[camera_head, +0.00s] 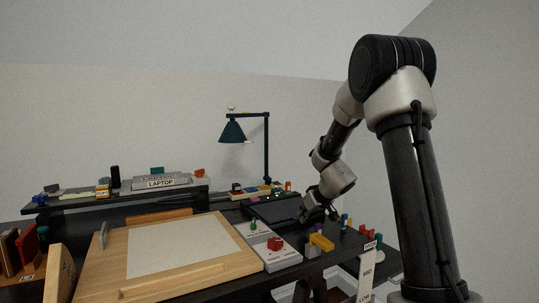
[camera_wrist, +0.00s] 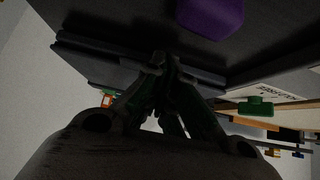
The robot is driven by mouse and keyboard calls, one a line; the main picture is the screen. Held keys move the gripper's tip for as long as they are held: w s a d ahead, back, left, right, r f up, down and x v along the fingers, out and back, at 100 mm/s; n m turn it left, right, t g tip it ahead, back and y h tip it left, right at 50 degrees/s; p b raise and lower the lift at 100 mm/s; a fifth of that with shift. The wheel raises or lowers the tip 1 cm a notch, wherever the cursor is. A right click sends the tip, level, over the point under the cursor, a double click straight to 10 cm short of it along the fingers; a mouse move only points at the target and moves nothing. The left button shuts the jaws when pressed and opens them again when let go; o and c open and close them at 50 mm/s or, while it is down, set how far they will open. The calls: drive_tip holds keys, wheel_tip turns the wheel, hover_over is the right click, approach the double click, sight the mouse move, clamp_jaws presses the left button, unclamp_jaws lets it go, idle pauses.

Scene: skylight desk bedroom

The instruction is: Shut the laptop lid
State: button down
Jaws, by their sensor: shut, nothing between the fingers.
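A dark flat slab that looks like the laptop (camera_head: 277,211) lies at the right part of the desk in the head view, just left of my gripper (camera_head: 331,214). Its lid angle is hard to tell because it is dark. In the wrist view, dark layered edges that look like the laptop (camera_wrist: 105,58) run across behind my gripper (camera_wrist: 162,65). My gripper's fingers are together with nothing between them. Their tips are close to the dark edges, but I cannot tell whether they touch.
A raised shelf at left holds a stand labelled LAPTOP (camera_head: 161,183). A wooden drawing board (camera_head: 178,247) fills the desk's middle. A blue lamp (camera_head: 233,131) stands behind. Small coloured blocks (camera_head: 321,242) sit near my gripper. A purple block (camera_wrist: 210,15) shows in the wrist view.

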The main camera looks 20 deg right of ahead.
sight(319, 224)
drive_tip(key=shift+f, duration=0.45)
drive_tip(key=v, duration=1.2)
drive_tip(key=shift+s, duration=0.1)
drive_tip(key=shift+s+a+r, duration=0.1)
drive_tip(key=shift+s+a, duration=0.05)
drive_tip(key=shift+s, duration=0.1)
drive_tip(key=s+a+r+g, duration=0.1)
drive_tip(key=s+a+r, duration=0.15)
drive_tip(key=s, duration=0.55)
drive_tip(key=s+a+r+g, duration=0.15)
drive_tip(key=s+a, duration=0.25)
drive_tip(key=s, duration=0.4)
drive_tip(key=s+d+m+g+h, duration=0.1)
drive_tip(key=s+d+m, duration=0.1)
drive_tip(key=s, duration=1.3)
drive_tip(key=shift+s+d+f+g+h, duration=0.25)
drive_tip(key=shift+d+f+g+h, duration=0.1)
drive_tip(key=shift+d+f, duration=0.1)
